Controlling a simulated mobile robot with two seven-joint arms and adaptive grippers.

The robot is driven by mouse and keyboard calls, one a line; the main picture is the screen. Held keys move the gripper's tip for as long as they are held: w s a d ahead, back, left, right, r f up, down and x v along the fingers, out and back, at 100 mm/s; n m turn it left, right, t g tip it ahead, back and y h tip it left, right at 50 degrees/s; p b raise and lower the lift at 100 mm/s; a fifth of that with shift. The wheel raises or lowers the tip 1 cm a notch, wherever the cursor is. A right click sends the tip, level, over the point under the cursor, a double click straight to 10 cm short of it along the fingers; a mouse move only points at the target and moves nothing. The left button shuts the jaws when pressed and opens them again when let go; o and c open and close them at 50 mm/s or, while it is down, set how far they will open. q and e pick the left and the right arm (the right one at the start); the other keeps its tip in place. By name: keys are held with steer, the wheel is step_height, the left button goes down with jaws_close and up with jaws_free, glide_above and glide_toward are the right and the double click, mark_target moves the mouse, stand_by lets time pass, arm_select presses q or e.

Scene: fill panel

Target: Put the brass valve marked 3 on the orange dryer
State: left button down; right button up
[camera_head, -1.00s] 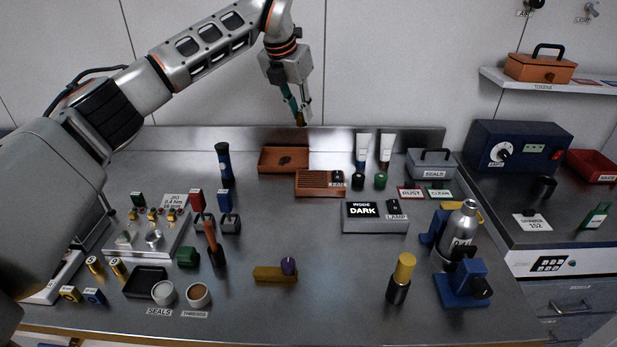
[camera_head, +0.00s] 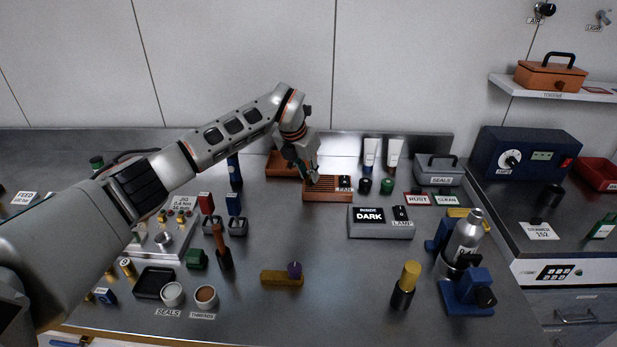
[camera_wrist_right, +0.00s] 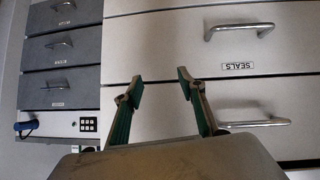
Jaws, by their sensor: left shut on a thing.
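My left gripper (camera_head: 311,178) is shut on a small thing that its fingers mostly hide. I cannot read a mark on it. The gripper points down at the left part of the orange slatted dryer (camera_head: 328,195), at or just above its top; I cannot tell if they touch. Brass valves (camera_head: 128,268) stand at the left front of the bench, partly behind my left arm, their numbers too small to read. My right gripper (camera_wrist_right: 160,85) is open and empty in the right wrist view, in front of drawers.
An orange tray (camera_head: 280,160) sits behind the dryer, against the back ledge. A black switch box (camera_head: 344,183) is at the dryer's right end. The grey lamp box (camera_head: 381,231) stands in front to the right. Bare bench lies in front of the dryer.

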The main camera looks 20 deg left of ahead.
arm_select(q)
step_height(320, 180, down, 2)
steer(key=c, duration=1.9)
jaws_free()
steer(key=shift+f, duration=0.1)
